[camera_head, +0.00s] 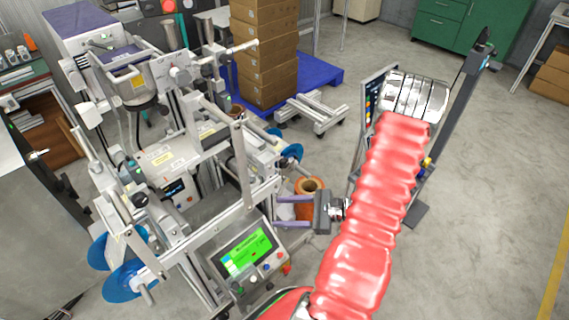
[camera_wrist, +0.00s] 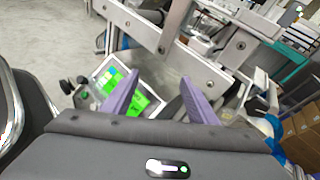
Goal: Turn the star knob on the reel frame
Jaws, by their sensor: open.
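The reel frame (camera_head: 215,238) is a grey metal machine at the left of the head view. Its perforated bar (camera_wrist: 170,45) crosses the upper part of the wrist view. I cannot single out the star knob with certainty; small dark knobs (camera_wrist: 72,85) show beside the screen panel in the wrist view. My gripper (camera_head: 279,208) is at the right side of the frame, its two purple fingers apart and pointing left toward it. In the wrist view my gripper (camera_wrist: 160,78) has nothing between its fingers, with the bar and panel beyond them.
A control panel with a green screen (camera_head: 246,252) is mounted low on the machine. Blue discs (camera_head: 125,279) sit at lower left. An orange roll (camera_head: 309,187) is behind my gripper. Stacked cartons (camera_head: 267,55) stand on a blue pallet (camera_head: 318,72).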

